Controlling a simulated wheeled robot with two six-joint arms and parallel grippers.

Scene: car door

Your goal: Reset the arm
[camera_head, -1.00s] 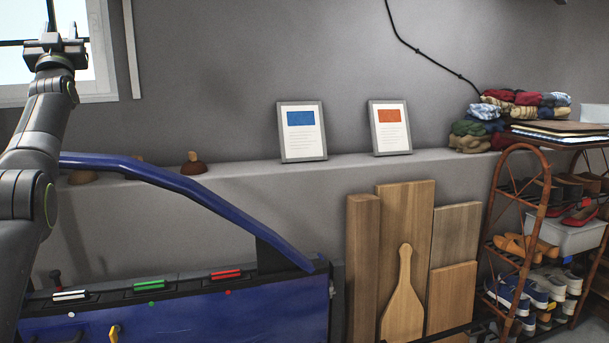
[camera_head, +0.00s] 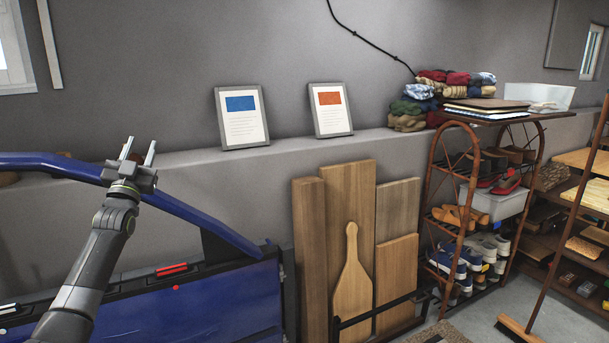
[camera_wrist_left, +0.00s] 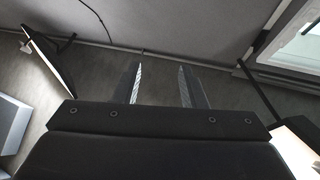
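My left gripper (camera_head: 138,152) is raised at the left of the head view, in front of the blue car door (camera_head: 190,308) and its curved blue window frame (camera_head: 55,162). Its two fingers stand apart and point up, with nothing between them. In the left wrist view the two fingers (camera_wrist_left: 161,84) also show apart and empty. A red switch (camera_head: 172,269) with a red dot below it sits on the door's upper edge. My right gripper is in neither view.
A ledge (camera_head: 190,160) runs along the wall, with a blue-marked framed sheet (camera_head: 241,117) and an orange-marked one (camera_head: 330,110). Wooden boards (camera_head: 345,190) lean below. A shoe rack (camera_head: 432,195) stands right of them, and a broom (camera_head: 520,330) is on the floor.

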